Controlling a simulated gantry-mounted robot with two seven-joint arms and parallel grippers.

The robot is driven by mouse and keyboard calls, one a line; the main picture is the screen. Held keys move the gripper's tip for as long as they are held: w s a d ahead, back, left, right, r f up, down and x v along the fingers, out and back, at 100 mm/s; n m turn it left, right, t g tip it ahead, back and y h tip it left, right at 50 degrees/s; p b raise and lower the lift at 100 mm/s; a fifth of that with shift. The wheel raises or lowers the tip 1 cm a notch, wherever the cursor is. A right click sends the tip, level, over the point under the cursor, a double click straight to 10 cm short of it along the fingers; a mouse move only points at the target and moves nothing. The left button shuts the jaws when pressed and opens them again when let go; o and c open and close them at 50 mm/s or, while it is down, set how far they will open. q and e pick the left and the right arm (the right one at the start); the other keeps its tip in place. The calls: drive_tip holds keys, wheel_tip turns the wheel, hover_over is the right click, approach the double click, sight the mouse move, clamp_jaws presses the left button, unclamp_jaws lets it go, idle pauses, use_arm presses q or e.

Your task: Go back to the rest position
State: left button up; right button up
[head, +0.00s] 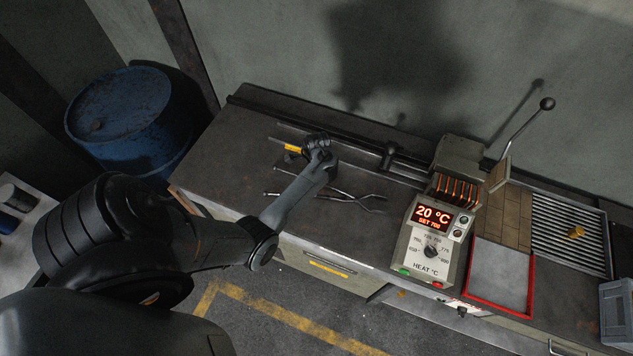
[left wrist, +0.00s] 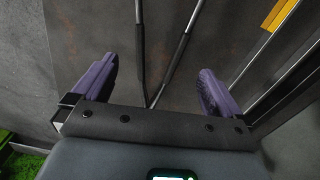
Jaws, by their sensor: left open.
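My left gripper (head: 318,145) is over the left part of the dark workbench (head: 225,160), its arm reaching in from the left. In the left wrist view its two purple-grey fingers (left wrist: 157,85) are wide apart with nothing held between them. Dark metal tongs (head: 362,199) lie on the bench beside and partly behind my forearm. Their two handles (left wrist: 141,45) show between and beyond the fingers in the left wrist view, and I cannot tell the height gap. My right gripper is not in view.
A heater (head: 432,245) reading 20 °C stands right of the tongs. Beyond it are a red-edged tray (head: 502,276), a slatted rack (head: 560,225) with a small brass piece (head: 576,231), and a raised lever (head: 522,128). A blue barrel (head: 125,118) stands left of the bench.

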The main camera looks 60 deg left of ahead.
use_arm(q)
wheel_tip(320, 180, up, 5)
drive_tip(key=s+d+f+m+g+y+p, duration=0.1)
drive_tip(key=s+d+f+m+p, duration=0.15)
drive_tip(key=s, duration=0.55)
drive_tip(key=s+d+f+m+g+p, duration=0.1)
drive_tip(key=s+d, duration=0.3)
drive_tip(key=s, duration=0.3)
drive_tip(key=w+d+r+n+t+h, duration=0.1)
drive_tip(key=d+r+n+t, duration=0.4)
drive_tip(key=d+r+n, duration=0.5)
drive_tip(key=d+r, duration=0.9)
drive_tip(key=d, duration=0.1)
drive_tip(key=shift+r+t+p, duration=0.3)
drive_tip(key=shift+r+t, duration=0.05)
drive_tip(key=shift+t, duration=0.05)
drive_tip(key=shift+w, duration=0.1)
